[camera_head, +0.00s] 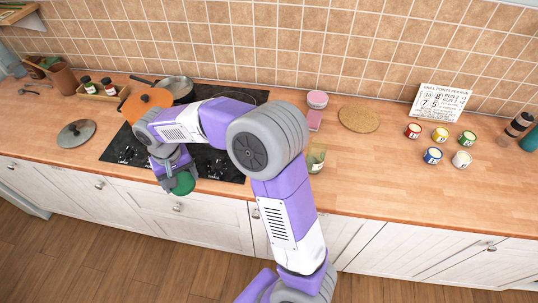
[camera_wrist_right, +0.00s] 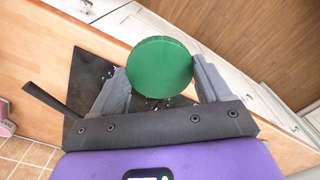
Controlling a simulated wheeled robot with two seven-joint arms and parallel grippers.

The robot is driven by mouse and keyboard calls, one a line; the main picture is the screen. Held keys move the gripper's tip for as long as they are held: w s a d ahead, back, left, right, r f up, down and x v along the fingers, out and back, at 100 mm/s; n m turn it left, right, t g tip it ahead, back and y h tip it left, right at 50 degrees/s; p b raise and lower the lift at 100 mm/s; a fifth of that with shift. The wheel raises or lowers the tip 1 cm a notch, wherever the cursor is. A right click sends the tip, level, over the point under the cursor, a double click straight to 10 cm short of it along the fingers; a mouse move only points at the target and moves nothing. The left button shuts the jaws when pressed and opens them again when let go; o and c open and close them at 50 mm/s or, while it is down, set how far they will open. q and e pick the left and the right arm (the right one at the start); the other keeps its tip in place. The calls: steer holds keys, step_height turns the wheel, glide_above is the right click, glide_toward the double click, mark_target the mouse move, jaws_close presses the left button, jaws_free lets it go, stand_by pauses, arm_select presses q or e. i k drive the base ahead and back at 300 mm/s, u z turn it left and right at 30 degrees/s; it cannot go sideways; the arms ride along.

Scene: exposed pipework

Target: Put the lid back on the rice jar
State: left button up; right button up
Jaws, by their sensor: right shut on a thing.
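My right gripper (camera_head: 174,178) is shut on a round green lid (camera_head: 183,184) and holds it up near the front edge of the black hob, at the left. In the right wrist view the lid (camera_wrist_right: 160,67) sits between the two grey fingers (camera_wrist_right: 158,82) with its flat face showing. A clear glass jar (camera_head: 317,160), which looks like the rice jar, stands on the wooden counter right of the hob, well to the right of the lid. My right arm hides part of its left side; no lid shows on it. My left gripper is not in view.
An orange pot (camera_head: 147,102) and a grey pan (camera_head: 177,86) are at the back of the hob. Several small paint-like cans (camera_head: 440,135) stand right. The counter's right front is clear.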

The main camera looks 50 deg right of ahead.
mark_target(317, 150)
steer(key=u, duration=0.25)
steer(key=k, duration=1.2)
steer(key=z, duration=1.5)
steer(key=i, duration=0.55)
steer(key=z, duration=0.1)
